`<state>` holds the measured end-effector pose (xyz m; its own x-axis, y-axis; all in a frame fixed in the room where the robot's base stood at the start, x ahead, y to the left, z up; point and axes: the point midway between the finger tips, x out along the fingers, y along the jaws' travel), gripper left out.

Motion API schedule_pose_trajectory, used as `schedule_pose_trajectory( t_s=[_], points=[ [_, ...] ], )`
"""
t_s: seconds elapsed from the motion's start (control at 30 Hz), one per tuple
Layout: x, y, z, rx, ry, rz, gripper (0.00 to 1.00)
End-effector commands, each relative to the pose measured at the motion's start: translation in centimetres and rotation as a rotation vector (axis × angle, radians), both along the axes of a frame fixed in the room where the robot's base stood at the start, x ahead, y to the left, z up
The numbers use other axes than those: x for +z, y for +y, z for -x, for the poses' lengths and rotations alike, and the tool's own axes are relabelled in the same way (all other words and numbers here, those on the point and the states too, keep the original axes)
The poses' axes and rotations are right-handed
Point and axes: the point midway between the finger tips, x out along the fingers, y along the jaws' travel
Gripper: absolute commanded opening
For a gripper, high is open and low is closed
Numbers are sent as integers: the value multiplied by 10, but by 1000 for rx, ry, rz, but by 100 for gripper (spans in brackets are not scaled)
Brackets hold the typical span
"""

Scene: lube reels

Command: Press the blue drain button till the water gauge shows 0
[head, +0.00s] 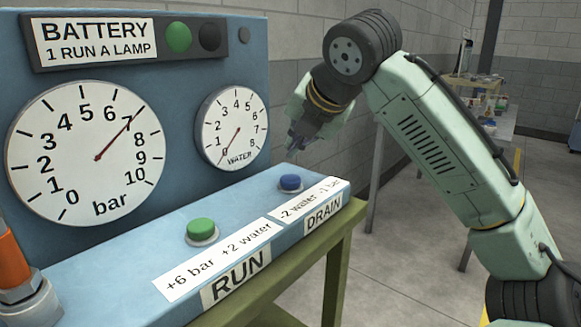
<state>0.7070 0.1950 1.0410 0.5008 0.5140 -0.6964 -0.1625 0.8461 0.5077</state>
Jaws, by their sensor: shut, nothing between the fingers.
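The blue drain button (290,183) sits on the panel's sloping top at its right end, above the label "-2 water -1 bar DRAIN". The water gauge (232,128) is the smaller dial on the upright panel. Its red needle points down and left, at about the 0 mark. My gripper (296,143) is small and dark in the picture, shut and empty. It shows above the blue button with a visible gap, not touching it. How far behind or in front of the button it is, I cannot tell exactly.
A green button (202,230) labelled RUN sits left of the blue one. The large bar gauge (86,153) reads about 7. A sign (97,41) reads "BATTERY 1 RUN A LAMP", with one green lamp and one dark. An orange fitting (14,262) stands front left.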

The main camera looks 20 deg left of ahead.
Motion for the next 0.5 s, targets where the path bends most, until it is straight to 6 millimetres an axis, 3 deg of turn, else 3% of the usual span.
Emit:
schedule_pose_trajectory(
  t_s=[0.03, 0.2, 0.5],
  points=[
    [10, 0, 0, 1, 1, -1, 0],
    [24, 0, 0, 1, 0, -1, 0],
    [23, 0, 0, 0, 0, 0, 0]
  ],
)
